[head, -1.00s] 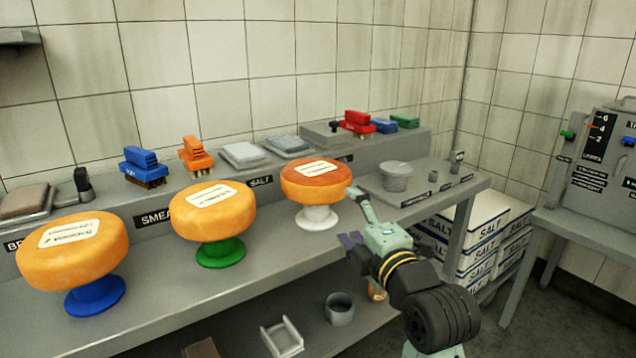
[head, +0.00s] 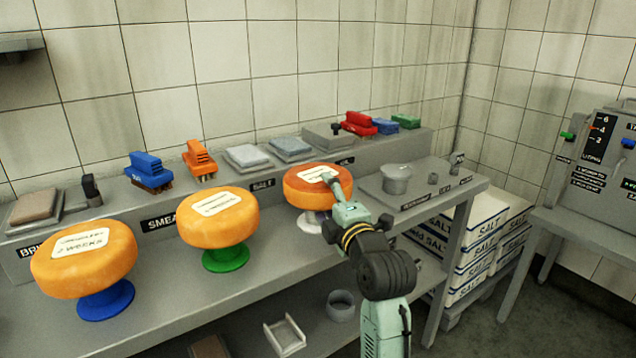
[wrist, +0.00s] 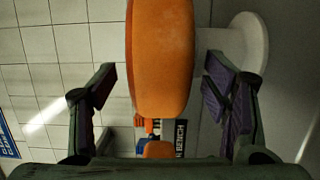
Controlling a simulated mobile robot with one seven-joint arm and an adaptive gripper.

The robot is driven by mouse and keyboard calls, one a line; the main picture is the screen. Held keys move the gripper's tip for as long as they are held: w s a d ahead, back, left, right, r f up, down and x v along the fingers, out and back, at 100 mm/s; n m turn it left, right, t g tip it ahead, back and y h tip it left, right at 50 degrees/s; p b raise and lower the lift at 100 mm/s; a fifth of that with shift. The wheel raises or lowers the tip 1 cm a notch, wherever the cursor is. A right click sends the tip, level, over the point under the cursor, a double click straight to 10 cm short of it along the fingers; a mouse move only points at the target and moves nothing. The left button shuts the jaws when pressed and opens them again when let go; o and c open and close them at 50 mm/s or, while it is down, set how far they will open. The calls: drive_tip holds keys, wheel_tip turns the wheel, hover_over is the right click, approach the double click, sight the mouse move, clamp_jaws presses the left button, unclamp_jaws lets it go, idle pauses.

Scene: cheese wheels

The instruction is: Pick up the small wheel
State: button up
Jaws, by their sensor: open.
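The small wheel (head: 305,188) is orange with a pale label and sits on a white pedestal (head: 308,222), rightmost of three cheese wheels. My gripper (head: 328,186) is at its right side in the head view, partly covering it. In the wrist view the small wheel (wrist: 163,60) stands edge-on between the two open, purple-padded fingers of my gripper (wrist: 165,95), with gaps on both sides. The white pedestal (wrist: 246,55) shows behind the right finger. Whether a finger touches the wheel cannot be told from the head view.
A larger wheel (head: 218,217) on a green pedestal and another (head: 84,258) on a blue pedestal stand to the left. Brushes and pads line the back ledge (head: 330,150). A grey pot (head: 396,178) stands right of the wheel. Salt boxes (head: 480,215) are stacked at right.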

drive_tip(key=shift+c, duration=0.3)
clamp_jaws()
idle(0.6)
drive_tip(key=shift+r, duration=0.15)
